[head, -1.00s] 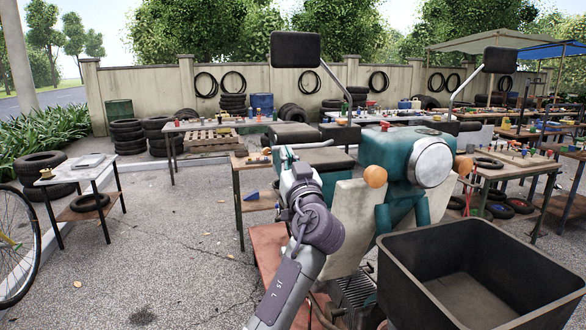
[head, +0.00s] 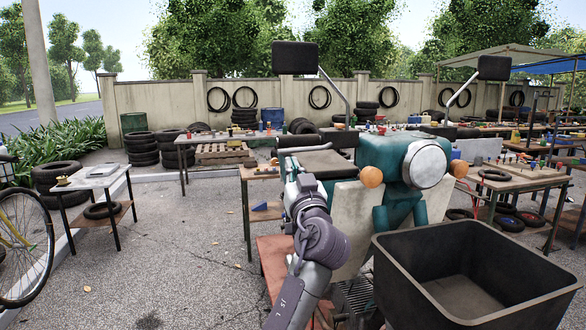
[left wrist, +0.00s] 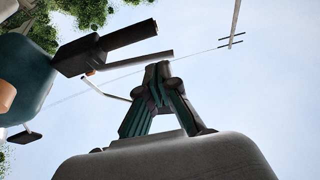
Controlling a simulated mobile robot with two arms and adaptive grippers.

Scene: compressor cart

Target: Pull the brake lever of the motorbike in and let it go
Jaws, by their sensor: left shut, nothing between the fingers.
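The teal motorbike (head: 385,155) stands in front of me with its round headlight (head: 427,163) towards me. Its brake lever (head: 306,149) is a thin pale bar at the handlebar end on the left. In the left wrist view the lever (left wrist: 140,61) runs beside the thick black handgrip (left wrist: 128,35), with a clear gap between them. My left gripper (head: 289,163) is at the lever's outer end; its fingertips (left wrist: 157,68) are shut and empty, close to the lever. I cannot tell whether they touch it. My right gripper is out of view.
A large black bin (head: 480,275) is close at the front right. A mirror (head: 295,58) rises on a stem above the handlebar. Tables with small parts stand behind, and a small side table (head: 98,178) is at the left.

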